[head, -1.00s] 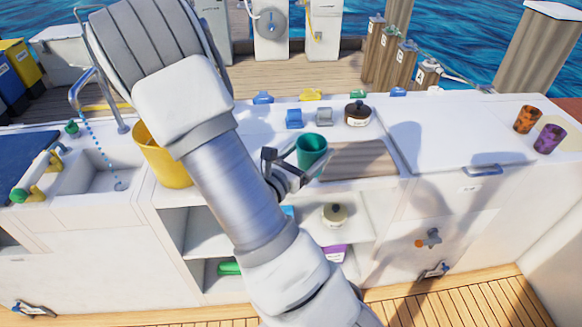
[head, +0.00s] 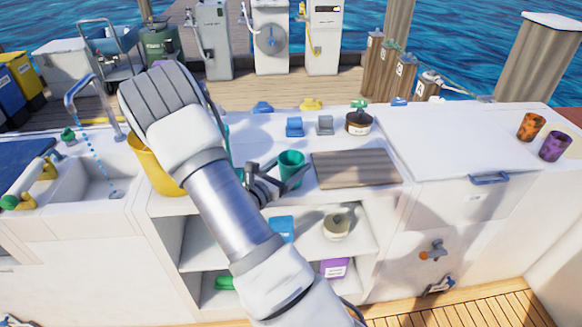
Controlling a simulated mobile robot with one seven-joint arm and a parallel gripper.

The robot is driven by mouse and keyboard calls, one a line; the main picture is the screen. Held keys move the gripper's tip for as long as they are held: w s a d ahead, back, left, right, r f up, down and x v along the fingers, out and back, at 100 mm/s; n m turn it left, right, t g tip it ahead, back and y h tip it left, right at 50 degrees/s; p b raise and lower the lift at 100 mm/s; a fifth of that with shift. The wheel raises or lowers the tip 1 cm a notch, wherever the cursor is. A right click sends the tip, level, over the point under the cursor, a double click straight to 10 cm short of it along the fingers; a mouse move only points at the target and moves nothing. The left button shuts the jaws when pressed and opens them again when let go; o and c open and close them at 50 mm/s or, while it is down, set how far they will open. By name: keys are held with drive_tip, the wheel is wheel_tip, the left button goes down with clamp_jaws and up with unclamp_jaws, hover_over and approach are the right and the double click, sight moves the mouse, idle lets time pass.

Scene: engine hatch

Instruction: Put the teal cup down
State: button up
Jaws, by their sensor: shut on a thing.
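The teal cup (head: 291,167) is upright in the head view, at the left end of the wooden board (head: 350,170). My gripper (head: 279,180) is shut on it from the left side. The cup's base is near the counter's front part, just left of the board. I cannot tell whether the base touches the counter. My arm hides part of the counter to the left of the cup.
A yellow bucket (head: 150,165) stands left of my arm beside the sink. Behind the cup are a blue item (head: 294,127), a grey item (head: 325,125) and a brown pot (head: 359,123). Orange (head: 531,126) and purple (head: 555,146) cups stand far right. Open shelves lie below.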

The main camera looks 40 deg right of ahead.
drive_tip(key=shift+f, duration=0.15)
drive_tip(key=o, duration=1.2)
drive_tip(key=shift+c, duration=0.2)
